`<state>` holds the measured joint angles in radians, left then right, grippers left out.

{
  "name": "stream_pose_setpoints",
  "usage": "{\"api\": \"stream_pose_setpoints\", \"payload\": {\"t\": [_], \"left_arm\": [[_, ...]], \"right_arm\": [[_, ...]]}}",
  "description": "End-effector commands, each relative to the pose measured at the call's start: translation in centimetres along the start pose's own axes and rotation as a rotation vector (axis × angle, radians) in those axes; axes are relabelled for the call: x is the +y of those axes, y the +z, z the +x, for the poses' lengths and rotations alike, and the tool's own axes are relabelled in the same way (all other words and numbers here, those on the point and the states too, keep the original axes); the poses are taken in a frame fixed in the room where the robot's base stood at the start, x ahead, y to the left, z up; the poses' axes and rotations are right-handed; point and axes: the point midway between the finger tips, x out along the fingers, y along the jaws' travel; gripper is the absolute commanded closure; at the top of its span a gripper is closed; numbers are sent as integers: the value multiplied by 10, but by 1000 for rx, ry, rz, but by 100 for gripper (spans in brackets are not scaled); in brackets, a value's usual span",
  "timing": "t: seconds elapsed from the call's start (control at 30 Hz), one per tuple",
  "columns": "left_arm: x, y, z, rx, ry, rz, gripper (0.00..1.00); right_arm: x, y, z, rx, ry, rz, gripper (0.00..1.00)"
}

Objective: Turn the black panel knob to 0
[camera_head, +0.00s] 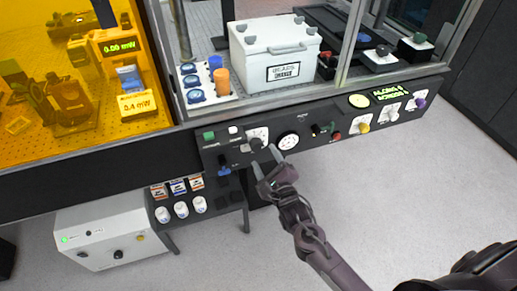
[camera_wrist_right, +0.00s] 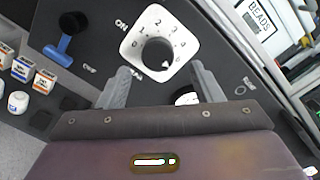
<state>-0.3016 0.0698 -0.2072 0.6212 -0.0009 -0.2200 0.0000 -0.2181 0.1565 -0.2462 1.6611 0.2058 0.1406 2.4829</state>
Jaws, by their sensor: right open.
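The black panel knob (camera_head: 256,144) sits on a white numbered dial plate on the dark front panel. In the right wrist view the knob (camera_wrist_right: 158,54) is close, and its white mark points to the lower right, away from the 0 at the dial's left. My right gripper (camera_head: 266,160) is just in front of the panel by the knob. In the wrist view its two fingers (camera_wrist_right: 160,70) are spread, one on each side below the knob, with nothing between them. I cannot tell whether a finger touches the dial. My left gripper is not in view.
A blue-handled switch (camera_wrist_right: 63,43) is left of the dial. A round gauge (camera_head: 289,141), a red knob (camera_head: 337,136) and a yellow knob (camera_head: 363,127) lie to the right. A shelf of small white jars (camera_head: 181,210) is below left. Open floor lies in front of the panel.

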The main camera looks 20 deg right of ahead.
Motion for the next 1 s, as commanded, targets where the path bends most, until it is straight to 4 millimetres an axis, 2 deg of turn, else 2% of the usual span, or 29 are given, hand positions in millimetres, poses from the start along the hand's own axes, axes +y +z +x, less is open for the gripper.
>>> {"api": "stream_pose_setpoints", "payload": {"t": [0.1,0.3,0.67,1.0], "left_arm": [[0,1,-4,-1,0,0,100],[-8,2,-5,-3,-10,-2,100],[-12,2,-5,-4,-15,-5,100],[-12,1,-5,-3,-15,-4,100]], "right_arm": [[-1,1,20,-1,0,-2,40],[0,0,40,0,1,-1,40],[1,-1,44,2,2,-2,40],[1,-1,44,2,3,-2,85]]}}
